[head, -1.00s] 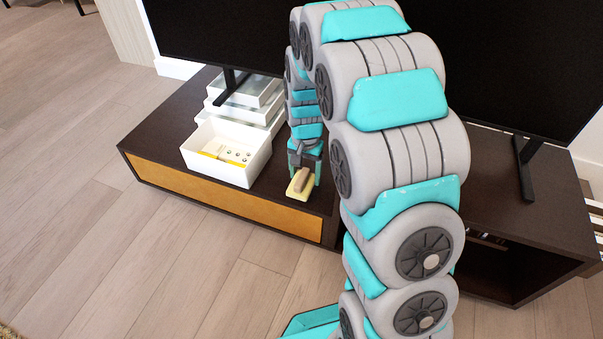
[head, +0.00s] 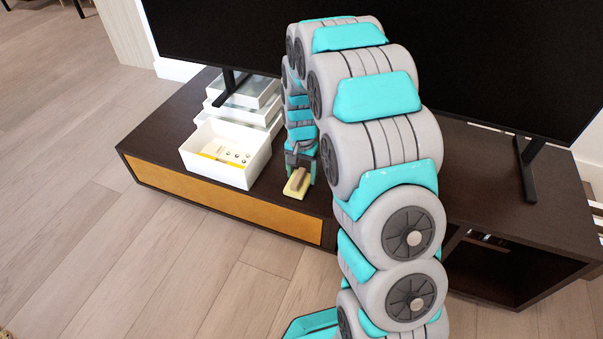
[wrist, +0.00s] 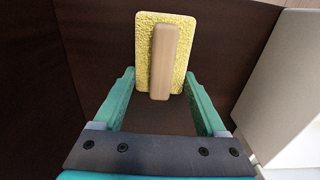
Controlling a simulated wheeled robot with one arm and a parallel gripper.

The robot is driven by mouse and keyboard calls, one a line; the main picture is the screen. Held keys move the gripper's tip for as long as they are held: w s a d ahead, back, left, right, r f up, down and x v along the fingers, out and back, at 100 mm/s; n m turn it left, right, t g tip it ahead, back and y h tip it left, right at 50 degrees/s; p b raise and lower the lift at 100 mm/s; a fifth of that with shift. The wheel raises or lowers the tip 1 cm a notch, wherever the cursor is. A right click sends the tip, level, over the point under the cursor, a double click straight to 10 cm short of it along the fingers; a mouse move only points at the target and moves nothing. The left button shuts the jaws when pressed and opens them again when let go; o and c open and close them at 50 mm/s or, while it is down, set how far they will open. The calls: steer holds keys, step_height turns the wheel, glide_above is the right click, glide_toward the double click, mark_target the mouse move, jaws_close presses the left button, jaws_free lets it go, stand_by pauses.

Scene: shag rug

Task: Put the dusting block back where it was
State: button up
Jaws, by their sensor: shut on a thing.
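The dusting block is a yellow fuzzy pad (head: 291,190) with a tan wooden handle, at the front edge of the dark TV bench (head: 150,128), right of a white open box. In the wrist view the pad (wrist: 182,62) and its handle (wrist: 165,50) lie between the fingertips of my gripper (wrist: 160,76). My gripper (head: 301,168) is shut on the block. I cannot tell whether the pad touches the bench top. My arm hides part of the bench behind and to the right.
The white open box (head: 205,167) holds a yellow item and a white piece with dark dots. Stacked white boxes (head: 250,95) stand behind it, close to my gripper. A large black TV (head: 480,60) stands on the bench. Bench top left of the box is clear.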

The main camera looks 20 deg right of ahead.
mark_target(302, 170)
steer(key=o, duration=1.4)
steer(key=shift+f, duration=0.1)
step_height(302, 170, up, 12)
steer(key=p, duration=0.1)
steer(key=s+r+n, duration=0.2)
steer(key=s, duration=1)
steer(key=s+a+r+n+g, duration=0.1)
steer(key=s+r+n, duration=0.1)
steer(key=s, duration=1.1)
steer(key=s+r+n, duration=0.3)
steer(key=s+r, duration=0.1)
steer(key=s, duration=0.8)
steer(key=shift+s+a+r+g, duration=0.15)
steer(key=shift+a+r+g, duration=0.1)
steer(key=shift+g, duration=0.15)
step_height(302, 170, up, 11)
steer(key=p, duration=1.1)
